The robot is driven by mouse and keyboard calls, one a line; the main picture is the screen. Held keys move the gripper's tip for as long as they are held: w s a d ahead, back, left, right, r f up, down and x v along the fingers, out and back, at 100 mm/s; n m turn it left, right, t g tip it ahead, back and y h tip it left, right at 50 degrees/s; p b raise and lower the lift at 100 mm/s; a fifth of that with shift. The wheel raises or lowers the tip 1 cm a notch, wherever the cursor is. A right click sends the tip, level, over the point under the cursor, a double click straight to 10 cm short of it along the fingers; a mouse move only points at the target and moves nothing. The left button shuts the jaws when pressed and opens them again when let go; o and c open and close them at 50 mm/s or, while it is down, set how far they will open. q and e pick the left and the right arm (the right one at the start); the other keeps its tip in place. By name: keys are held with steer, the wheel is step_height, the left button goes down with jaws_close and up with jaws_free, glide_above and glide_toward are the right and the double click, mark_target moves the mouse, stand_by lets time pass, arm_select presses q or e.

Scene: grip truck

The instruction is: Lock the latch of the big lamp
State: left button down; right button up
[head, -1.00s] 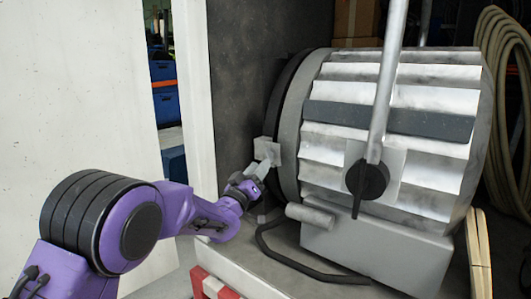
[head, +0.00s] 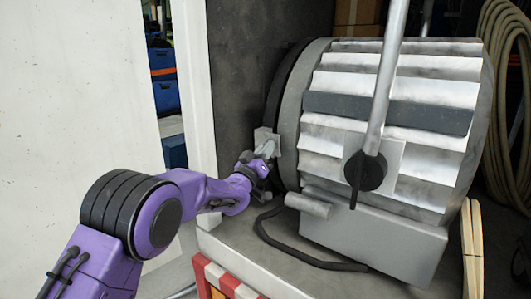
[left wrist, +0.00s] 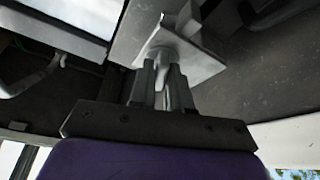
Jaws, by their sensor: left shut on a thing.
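The big lamp (head: 320,125) is a large grey drum with a ribbed metal housing, lying on the truck bed. Its latch (head: 268,140) is a small pale metal piece on a plate at the left rim. My left gripper (head: 266,153) reaches in from the left and is at the latch. In the left wrist view, the two fingers (left wrist: 162,85) are shut on a light metal lever of the latch (left wrist: 163,52), in front of a square plate (left wrist: 205,62). The fingers partly hide the lever. My right gripper is not in view.
A metal pole (head: 385,85) with a black knob (head: 366,172) stands in front of the lamp. A black cable (head: 300,260) lies on the truck bed (head: 245,262) below. A white panel (head: 75,110) is on the left, and a coiled hose (head: 505,100) hangs at the right.

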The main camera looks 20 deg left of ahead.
arm_select(q)
steer(key=m+h+b, duration=0.1)
steer(key=m, duration=0.1)
steer(key=m+h+b, duration=0.1)
steer(key=m+b, duration=0.1)
steer(key=m+h+b, duration=0.1)
steer(key=m+b, duration=0.1)
steer(key=shift+r+m+g, duration=0.25)
steer(key=shift+m+g, duration=0.05)
steer(key=shift+g, duration=0.1)
steer(key=c, duration=1.2)
jaws_free()
steer(key=shift+a, duration=0.1)
steer(key=shift+c, duration=0.2)
steer(key=shift+o, duration=0.4)
steer(key=shift+a+f, duration=0.2)
steer(key=shift+a, duration=0.2)
steer(key=b+v, duration=0.5)
steer(key=v, duration=0.5)
steer(key=shift+s+f, duration=0.15)
steer(key=shift+s, duration=0.1)
steer(key=shift+d, duration=0.15)
